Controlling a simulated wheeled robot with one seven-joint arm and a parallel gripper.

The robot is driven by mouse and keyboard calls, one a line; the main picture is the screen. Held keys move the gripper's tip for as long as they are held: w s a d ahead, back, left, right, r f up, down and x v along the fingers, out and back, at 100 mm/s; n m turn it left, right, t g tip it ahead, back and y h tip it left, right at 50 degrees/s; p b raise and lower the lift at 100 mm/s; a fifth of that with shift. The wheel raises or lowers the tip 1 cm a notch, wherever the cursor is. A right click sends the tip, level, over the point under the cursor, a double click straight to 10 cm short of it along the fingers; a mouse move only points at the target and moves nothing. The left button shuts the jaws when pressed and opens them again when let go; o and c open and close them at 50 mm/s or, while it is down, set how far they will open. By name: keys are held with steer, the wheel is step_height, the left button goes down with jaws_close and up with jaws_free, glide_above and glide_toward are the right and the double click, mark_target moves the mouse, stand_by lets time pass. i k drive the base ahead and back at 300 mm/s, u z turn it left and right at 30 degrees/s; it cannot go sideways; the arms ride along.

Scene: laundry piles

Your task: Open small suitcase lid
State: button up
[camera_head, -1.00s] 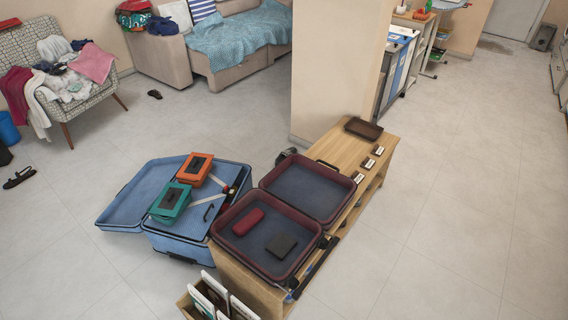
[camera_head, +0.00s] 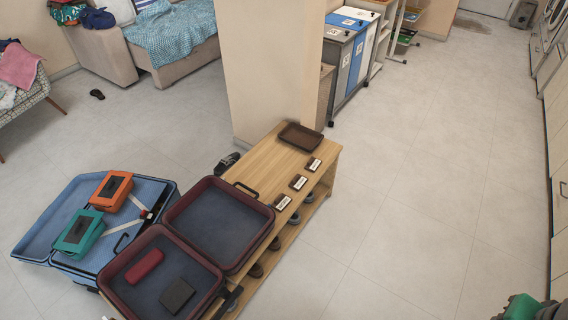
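A small maroon suitcase stands open on the wooden bench. Its lid (camera_head: 220,224) is laid back flat toward the far end of the bench, showing a dark blue lining. Its base (camera_head: 190,262) is nearer and holds a red rolled item (camera_head: 145,266) and a dark square item (camera_head: 176,296). A larger blue suitcase (camera_head: 40,238) lies open on the floor to the left, with an orange box (camera_head: 112,190) and a teal box (camera_head: 79,234) on it.
The wooden bench (camera_head: 265,165) carries a brown tray (camera_head: 301,137) and several small labelled items; shoes sit below. A pillar (camera_head: 265,70) stands behind it. Open floor (camera_head: 410,210) lies to the right, up to cabinets at the right edge. A partly cut-off green and dark object (camera_head: 522,306) shows at bottom right.

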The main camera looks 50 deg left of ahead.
mark_target(228, 225)
steer(key=i, duration=1.65)
steer(key=u, duration=4)
steer(key=i, duration=1)
